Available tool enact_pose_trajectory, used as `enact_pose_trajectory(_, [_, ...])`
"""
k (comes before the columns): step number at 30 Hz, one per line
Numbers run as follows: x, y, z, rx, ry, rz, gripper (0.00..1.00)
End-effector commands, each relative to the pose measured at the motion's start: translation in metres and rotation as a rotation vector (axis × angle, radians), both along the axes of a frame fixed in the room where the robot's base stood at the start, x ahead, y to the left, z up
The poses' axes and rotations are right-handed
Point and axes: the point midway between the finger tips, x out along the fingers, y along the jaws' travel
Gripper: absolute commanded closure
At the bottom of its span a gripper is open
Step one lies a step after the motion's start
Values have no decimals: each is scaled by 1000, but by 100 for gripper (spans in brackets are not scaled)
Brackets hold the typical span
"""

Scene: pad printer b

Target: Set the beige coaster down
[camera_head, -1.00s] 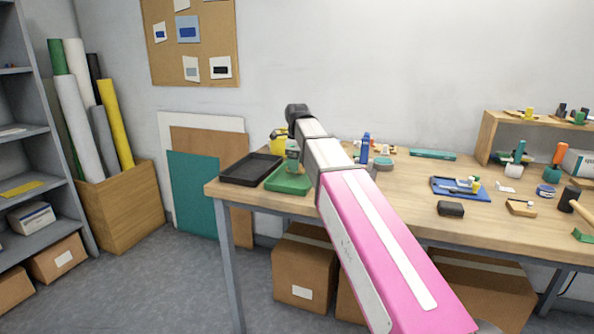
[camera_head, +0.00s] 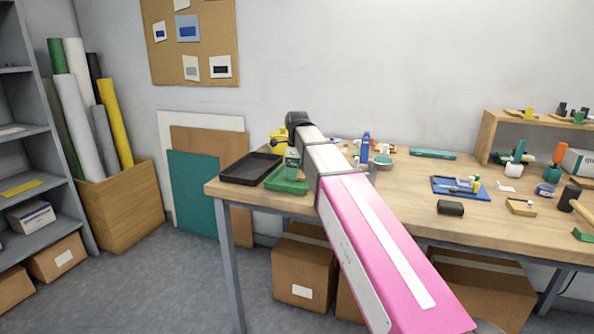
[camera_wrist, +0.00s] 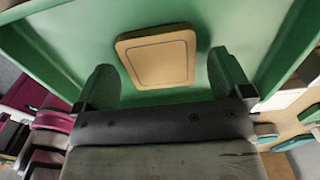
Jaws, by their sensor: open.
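The beige coaster (camera_wrist: 157,57) is a rounded square with a thin dark inner line. It lies on the floor of the green tray (camera_wrist: 125,97), seen in the wrist view. My gripper (camera_wrist: 162,75) is open, with one green finger on each side of the coaster and a gap at both sides. In the head view my gripper (camera_head: 292,166) is over the green tray (camera_head: 286,187) at the table's left end. The coaster is not visible there.
A black tray (camera_head: 249,170) stands just left of the green tray. A yellow object (camera_head: 279,137) is behind my wrist. A blue bottle (camera_head: 365,148) and a round tin (camera_head: 383,161) stand to the right. Bare tabletop (camera_head: 405,184) lies right of my arm.

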Motion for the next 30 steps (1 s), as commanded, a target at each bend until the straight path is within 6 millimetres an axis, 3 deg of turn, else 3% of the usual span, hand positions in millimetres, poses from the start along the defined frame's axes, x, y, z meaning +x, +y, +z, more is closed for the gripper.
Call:
enact_pose_trajectory(5, [1, 0, 14, 0, -2, 0, 3])
enact_pose_trajectory(21, [1, 0, 105, 0, -1, 0, 3])
enact_pose_trajectory(30, [0, 0, 122, 0, 0, 0, 3])
